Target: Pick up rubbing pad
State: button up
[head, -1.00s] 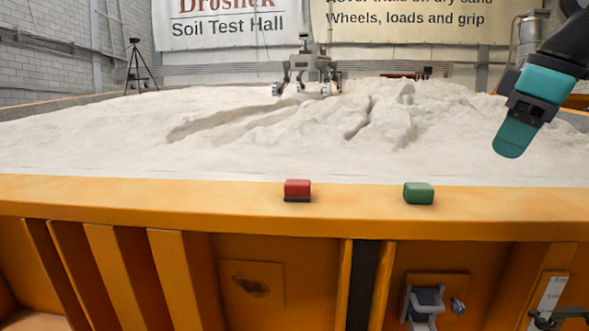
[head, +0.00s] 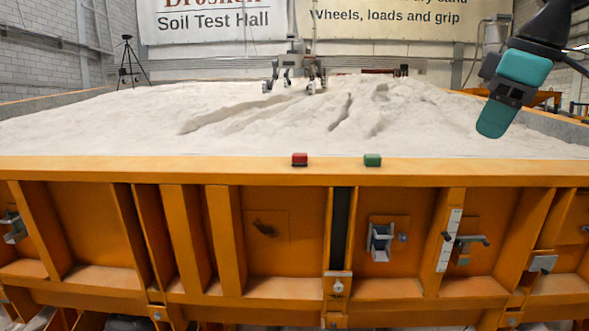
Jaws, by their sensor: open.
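Two small blocks sit apart on the orange front rim of the sandbed (head: 440,172). The left one is a red block (head: 300,159), which had a dark layer along its bottom in the earlier view. The right one is a green block (head: 372,160) with rounded edges. I cannot tell for sure which is the rubbing pad. My gripper (head: 494,122), with teal fingers, hangs tilted at the upper right. It is open, holds nothing visible, and appears right of and above both blocks. One finger largely hides the other.
Pale, rutted sand (head: 250,130) fills the bed behind the rim. A bracket (head: 380,242) and a latch handle (head: 465,241) stick out of the ribbed orange front wall. The rim around the blocks is clear.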

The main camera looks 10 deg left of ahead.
aim_at(297, 160)
jog(key=u, duration=0.15)
jog(key=k, duration=0.2)
jog(key=z, duration=0.5)
jog(key=i, duration=2.6)
jog(key=u, duration=1.7)
